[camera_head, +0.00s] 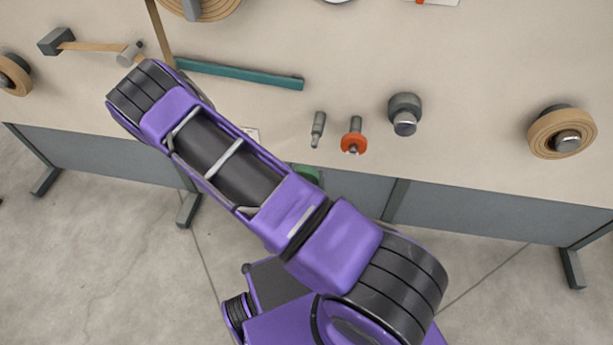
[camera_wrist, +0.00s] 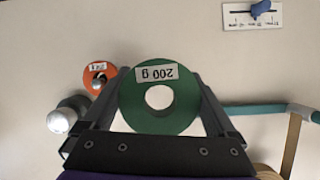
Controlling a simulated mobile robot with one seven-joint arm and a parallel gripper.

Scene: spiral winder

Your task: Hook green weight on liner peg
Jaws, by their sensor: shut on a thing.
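The green weight (camera_wrist: 158,121) is a ring with a pale round centre and an upside-down "200 g" label in the wrist view. My gripper (camera_wrist: 160,100) is shut on it, with one dark finger on each side. The pale panel lies behind it. In the head view, only a sliver of the green weight (camera_head: 306,174) shows beside my arm; my gripper is hidden there. A bare grey peg (camera_head: 318,128) stands on the panel, left of an orange weight (camera_head: 354,143) on another peg. I cannot tell which peg is the liner peg.
A dark knob or roller (camera_head: 404,112) stands right of the orange weight. A tan roll (camera_head: 562,132) is at far right, another (camera_head: 12,76) at far left. A teal bar (camera_head: 240,74) crosses the panel above my arm. A scale with a blue pointer (camera_wrist: 260,9) shows at upper right.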

